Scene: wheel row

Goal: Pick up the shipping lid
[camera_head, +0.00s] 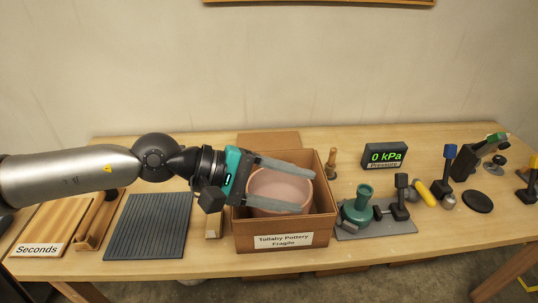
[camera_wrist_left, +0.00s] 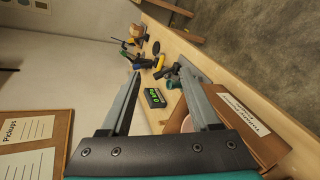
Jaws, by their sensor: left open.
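A brown flat panel (camera_head: 268,141) shows just behind the open cardboard box; it may be the shipping lid or a flap of the box, I cannot tell which. The box (camera_head: 325,215) is labelled "Tollaby Pottery Fragile" and holds a pink bowl (camera_head: 280,186). The box also shows at the right of the wrist view (camera_wrist_left: 270,147). My left gripper (camera_head: 308,191) is open above the box, its two fingers pointing right across the bowl. In the wrist view nothing is held between the fingers (camera_wrist_left: 158,72). My right gripper is not in view.
A dark ribbed mat (camera_head: 148,226) and a "Seconds" board (camera_head: 50,222) lie left of the box. A pressure display (camera_head: 384,156), a green tool (camera_head: 357,208) on a grey plate and several smaller tools stand to the right. The wall rises behind the table (camera_head: 225,264).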

